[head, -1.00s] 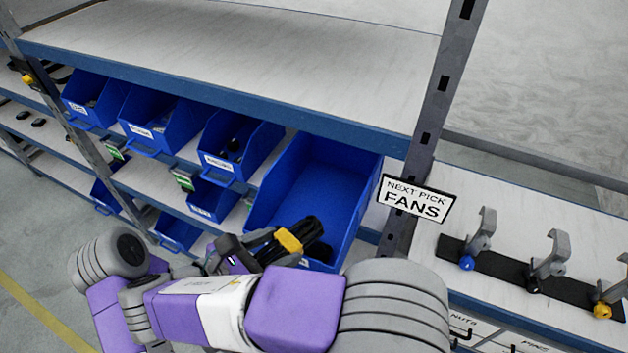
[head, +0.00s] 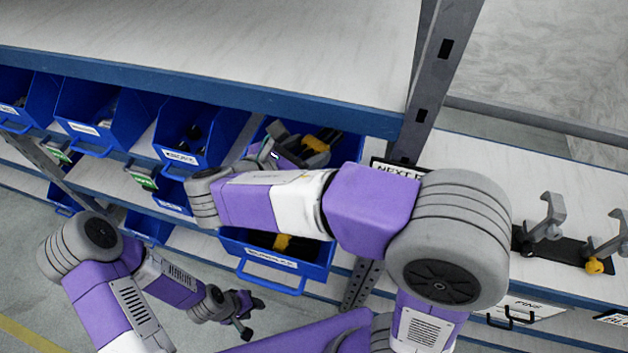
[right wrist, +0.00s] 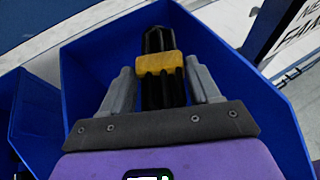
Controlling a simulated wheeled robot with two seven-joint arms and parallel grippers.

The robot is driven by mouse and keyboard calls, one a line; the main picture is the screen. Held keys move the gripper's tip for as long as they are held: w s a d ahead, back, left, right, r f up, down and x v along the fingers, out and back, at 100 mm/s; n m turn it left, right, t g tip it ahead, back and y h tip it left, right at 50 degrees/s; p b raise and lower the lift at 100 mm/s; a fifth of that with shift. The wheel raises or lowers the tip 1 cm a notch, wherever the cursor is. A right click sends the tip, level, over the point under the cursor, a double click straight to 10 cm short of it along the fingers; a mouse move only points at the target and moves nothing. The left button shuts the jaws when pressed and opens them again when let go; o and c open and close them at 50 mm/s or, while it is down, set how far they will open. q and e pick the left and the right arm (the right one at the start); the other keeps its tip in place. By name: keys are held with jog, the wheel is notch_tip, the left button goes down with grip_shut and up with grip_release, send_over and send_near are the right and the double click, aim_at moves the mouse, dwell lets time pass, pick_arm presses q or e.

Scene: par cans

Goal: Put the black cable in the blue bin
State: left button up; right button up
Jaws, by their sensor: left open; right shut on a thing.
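The black cable (head: 322,145), a bundle with a yellow band, is between the fingers of my right gripper (head: 298,146). In the right wrist view the cable (right wrist: 160,92) stands between the two grey fingers of the gripper (right wrist: 163,82), inside the outline of the large blue bin (right wrist: 232,70). My left gripper (head: 246,312) is open and empty, low in front of the shelves.
Smaller blue bins (head: 200,130) stand in a row to the left. A blue-edged shelf (head: 250,95) runs above the bins. A grey post (head: 425,90) stands right of the large bin. Hooks (head: 545,220) sit on the white surface at the right.

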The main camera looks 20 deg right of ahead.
aim_at(310, 147)
jog(key=x, duration=0.3)
jog(key=shift+w+d+r+b, duration=0.1)
jog(key=shift+d+r+b, duration=0.1)
jog(key=shift+b, duration=0.15)
jog(key=f, duration=0.2)
jog(key=f+b, duration=0.1)
jog(key=f, duration=0.1)
jog(key=f+b, duration=0.1)
jog(key=f, duration=0.1)
jog(key=shift+a, duration=0.25)
notch_tip(310, 147, down, 5)
jog(key=b, duration=0.2)
jog(key=shift+f+b, duration=0.2)
jog(key=shift+b, duration=0.1)
jog(key=o, duration=1.3)
